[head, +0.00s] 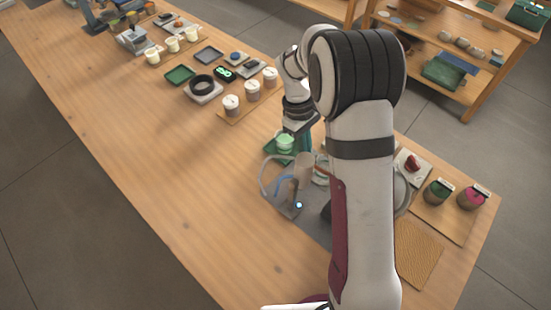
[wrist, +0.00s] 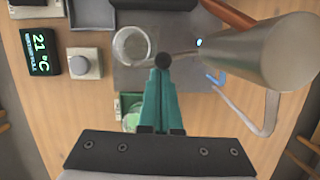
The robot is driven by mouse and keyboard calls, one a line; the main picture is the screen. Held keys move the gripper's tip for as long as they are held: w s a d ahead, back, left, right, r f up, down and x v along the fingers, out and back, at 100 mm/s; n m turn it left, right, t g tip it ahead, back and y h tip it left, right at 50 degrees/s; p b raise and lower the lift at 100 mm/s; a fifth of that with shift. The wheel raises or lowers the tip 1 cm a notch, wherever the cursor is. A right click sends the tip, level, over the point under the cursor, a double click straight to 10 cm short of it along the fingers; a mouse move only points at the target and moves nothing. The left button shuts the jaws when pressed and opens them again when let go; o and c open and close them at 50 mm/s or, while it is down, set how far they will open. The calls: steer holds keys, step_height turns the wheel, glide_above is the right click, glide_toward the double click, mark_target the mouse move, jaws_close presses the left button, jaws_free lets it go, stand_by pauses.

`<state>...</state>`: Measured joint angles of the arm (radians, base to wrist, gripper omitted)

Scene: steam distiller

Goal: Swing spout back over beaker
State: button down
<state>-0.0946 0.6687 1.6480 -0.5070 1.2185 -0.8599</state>
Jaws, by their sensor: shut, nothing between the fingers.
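In the wrist view the distiller's metal cylinder (wrist: 265,52) is at the right. A thin spout (wrist: 184,55) runs left from it towards a round black knob (wrist: 163,60). The clear glass beaker (wrist: 131,46) stands on a grey plate, just left of the knob; the knob appears beside its rim, but their height difference is unclear. My gripper (wrist: 163,78) has its teal fingers shut and empty, tips at or just below the knob in the picture; contact is unclear. In the head view my arm partly hides the distiller (head: 302,172).
A green tray with a cup (head: 284,142) sits beside the distiller. Jars (head: 472,197) stand at right. The table's left middle is clear.

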steer(key=shift+s+d+m, duration=0.15)
steer(key=shift+d+m, duration=0.45)
steer(key=shift+m, duration=0.3)
steer(key=w+a+r, duration=0.3)
steer(key=w+r, duration=0.2)
steer(key=r, duration=0.4)
steer(key=shift+a, duration=0.25)
steer(key=shift+w, duration=0.1)
